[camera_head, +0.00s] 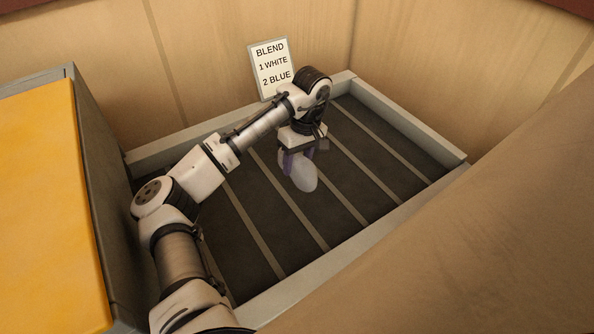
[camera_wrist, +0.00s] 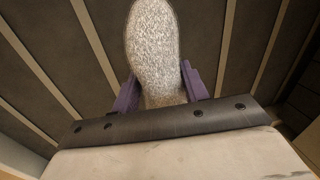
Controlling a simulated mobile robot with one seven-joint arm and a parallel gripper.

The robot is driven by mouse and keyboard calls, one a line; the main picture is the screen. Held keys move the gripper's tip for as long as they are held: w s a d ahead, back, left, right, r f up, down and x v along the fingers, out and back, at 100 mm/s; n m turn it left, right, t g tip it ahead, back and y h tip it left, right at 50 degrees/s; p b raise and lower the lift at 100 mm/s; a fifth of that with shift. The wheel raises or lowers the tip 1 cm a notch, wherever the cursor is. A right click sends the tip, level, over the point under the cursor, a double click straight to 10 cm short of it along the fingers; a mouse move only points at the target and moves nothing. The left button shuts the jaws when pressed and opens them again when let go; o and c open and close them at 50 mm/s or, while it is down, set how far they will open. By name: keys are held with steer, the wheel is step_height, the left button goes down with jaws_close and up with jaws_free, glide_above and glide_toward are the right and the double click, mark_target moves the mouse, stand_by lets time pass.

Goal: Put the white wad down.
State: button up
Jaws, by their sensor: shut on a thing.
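The white wad (camera_head: 303,176) is a pale, rounded oblong lump below my gripper (camera_head: 298,158). In the wrist view the wad (camera_wrist: 152,45) looks speckled grey-white and stands out between the purple fingers of my gripper (camera_wrist: 158,88). The gripper is shut on it. The wad is over the dark slatted floor of the framed bed (camera_head: 402,124), near its middle. I cannot tell whether its lower end touches the floor. Part of the wad's upper end is hidden between the fingers.
A sign (camera_head: 272,68) reading "BLEND 1 WHITE 2 BLUE" stands at the back. A pale raised rim (camera_head: 365,245) surrounds the bed. A grey box with a yellow top (camera_head: 45,210) is at left, and a tan panel (camera_head: 480,250) at right. The visible slatted floor is otherwise bare.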

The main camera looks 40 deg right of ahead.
steer(key=shift+f+p, duration=0.5)
steer(key=shift+f, duration=2.5)
steer(key=shift+f, duration=0.1)
steer(key=shift+f, duration=0.45)
steer(key=o, duration=1.1)
steer(key=shift+c, duration=0.2)
steer(key=shift+r, duration=0.45)
step_height(320, 180, up, 12)
steer(key=d+b, duration=0.2)
steer(key=shift+d, duration=0.1)
